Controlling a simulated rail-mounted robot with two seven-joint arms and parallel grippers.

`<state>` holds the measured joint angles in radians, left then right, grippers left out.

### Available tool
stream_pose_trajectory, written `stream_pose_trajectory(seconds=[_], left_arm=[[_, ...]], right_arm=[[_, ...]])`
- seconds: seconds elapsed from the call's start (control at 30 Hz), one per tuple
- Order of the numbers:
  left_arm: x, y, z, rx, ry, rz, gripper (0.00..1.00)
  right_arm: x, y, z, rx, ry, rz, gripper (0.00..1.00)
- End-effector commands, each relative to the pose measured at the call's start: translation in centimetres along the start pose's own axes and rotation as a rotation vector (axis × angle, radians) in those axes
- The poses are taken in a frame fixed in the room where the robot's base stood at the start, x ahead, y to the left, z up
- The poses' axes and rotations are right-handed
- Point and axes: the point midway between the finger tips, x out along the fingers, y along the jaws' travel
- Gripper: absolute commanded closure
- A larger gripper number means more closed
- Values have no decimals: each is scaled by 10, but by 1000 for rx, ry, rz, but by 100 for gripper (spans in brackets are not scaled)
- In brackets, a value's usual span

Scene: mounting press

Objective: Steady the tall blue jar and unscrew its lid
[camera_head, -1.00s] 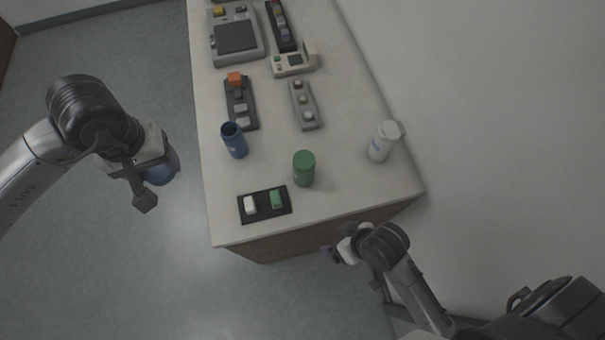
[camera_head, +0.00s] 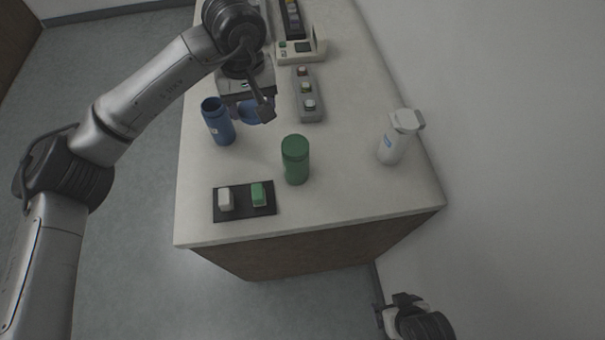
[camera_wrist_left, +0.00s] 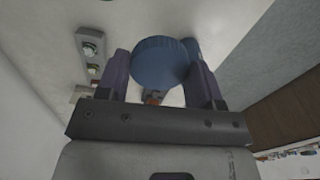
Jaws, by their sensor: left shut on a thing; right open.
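The tall blue jar (camera_head: 219,125) stands upright and open-topped near the left edge of the counter. Its blue lid (camera_head: 249,113) is off the jar, in my left gripper (camera_head: 252,108). The lid is to the right of the jar's mouth, over the counter. In the left wrist view the round lid (camera_wrist_left: 160,62) sits between the two fingers, with part of the blue jar (camera_wrist_left: 193,47) showing behind it. My right gripper (camera_head: 385,312) is open and low at the bottom right, off the counter's front edge and away from the jar.
A green lidded jar (camera_head: 296,163) stands right of the blue jar. A white jar (camera_head: 393,144) stands farther right. A black pad with a white and a green block (camera_head: 245,201) lies near the front edge. A grey button strip (camera_head: 307,94) is behind.

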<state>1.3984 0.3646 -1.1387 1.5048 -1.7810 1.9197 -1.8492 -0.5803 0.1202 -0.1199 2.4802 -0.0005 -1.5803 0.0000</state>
Motion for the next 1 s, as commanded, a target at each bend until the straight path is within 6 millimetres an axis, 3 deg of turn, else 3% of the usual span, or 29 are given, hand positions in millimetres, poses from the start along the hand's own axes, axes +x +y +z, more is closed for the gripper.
stream_pose_trajectory(seconds=[0.27, 0.5, 0.7, 1.0], left_arm=[[32, 8, -3, -37, -14, -2, 68], [91, 8, -2, -38, -14, -2, 68], [129, 8, -2, -38, -12, -1, 68], [148, 8, -2, -37, -10, 0, 68]], right_arm=[[16, -1, 5, 0, 0, -1, 11], [28, -1, 9, 0, 0, -1, 11], [35, -1, 11, 0, 0, -1, 11], [38, -2, 12, 0, 0, 0, 11]])
